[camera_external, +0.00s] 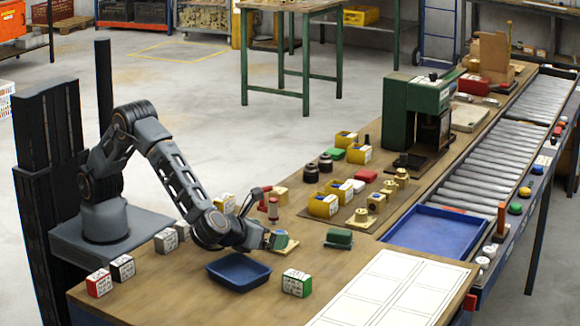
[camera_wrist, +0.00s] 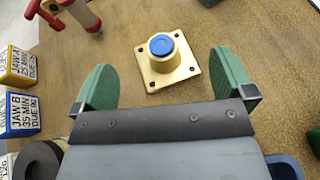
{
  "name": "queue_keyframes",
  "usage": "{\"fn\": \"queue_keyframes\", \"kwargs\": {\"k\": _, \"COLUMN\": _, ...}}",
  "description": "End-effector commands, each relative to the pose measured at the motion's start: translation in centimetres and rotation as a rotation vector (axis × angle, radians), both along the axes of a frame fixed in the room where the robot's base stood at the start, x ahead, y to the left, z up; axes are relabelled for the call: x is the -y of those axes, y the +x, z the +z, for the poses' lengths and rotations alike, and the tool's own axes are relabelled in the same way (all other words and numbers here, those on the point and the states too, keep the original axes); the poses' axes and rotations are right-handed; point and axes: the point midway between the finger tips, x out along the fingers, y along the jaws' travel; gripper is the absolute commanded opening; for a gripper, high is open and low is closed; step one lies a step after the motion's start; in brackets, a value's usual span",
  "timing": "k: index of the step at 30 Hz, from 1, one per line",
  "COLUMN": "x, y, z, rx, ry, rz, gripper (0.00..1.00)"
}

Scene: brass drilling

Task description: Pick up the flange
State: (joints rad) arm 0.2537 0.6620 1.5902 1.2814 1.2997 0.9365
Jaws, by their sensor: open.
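The flange (camera_wrist: 180,72) is a brass square plate with corner holes and a round boss topped by a blue cap. It lies flat on the wooden bench in the wrist view, just beyond and between the fingertips. My gripper (camera_wrist: 165,80) is open, with one green finger on each side and nothing between them. In the external view my gripper (camera_external: 276,240) is low over the bench, and the flange (camera_external: 291,246) shows only partly beside the fingers, the rest hidden behind them.
A red-handled clamp (camera_wrist: 80,12) stands at upper left in the wrist view, near labelled boxes (camera_wrist: 18,114). In the external view a blue tray (camera_external: 239,271) and a green-white box (camera_external: 297,283) lie in front, and a green block (camera_external: 339,238) lies to the right.

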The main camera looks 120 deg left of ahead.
Motion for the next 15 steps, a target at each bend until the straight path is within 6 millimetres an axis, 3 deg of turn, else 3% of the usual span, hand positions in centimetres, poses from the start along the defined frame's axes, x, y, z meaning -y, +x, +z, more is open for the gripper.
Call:
{"fn": "queue_keyframes", "kwargs": {"k": 9, "x": -3.6, "y": 1.0, "z": -1.7, "rx": -0.001, "ry": 0.000, "rz": 0.002, "gripper": 1.00}}
{"fn": "queue_keyframes", "kwargs": {"k": 15, "x": -3.8, "y": 1.1, "z": -1.9, "rx": 0.001, "ry": 0.000, "rz": 0.000, "gripper": 1.00}}
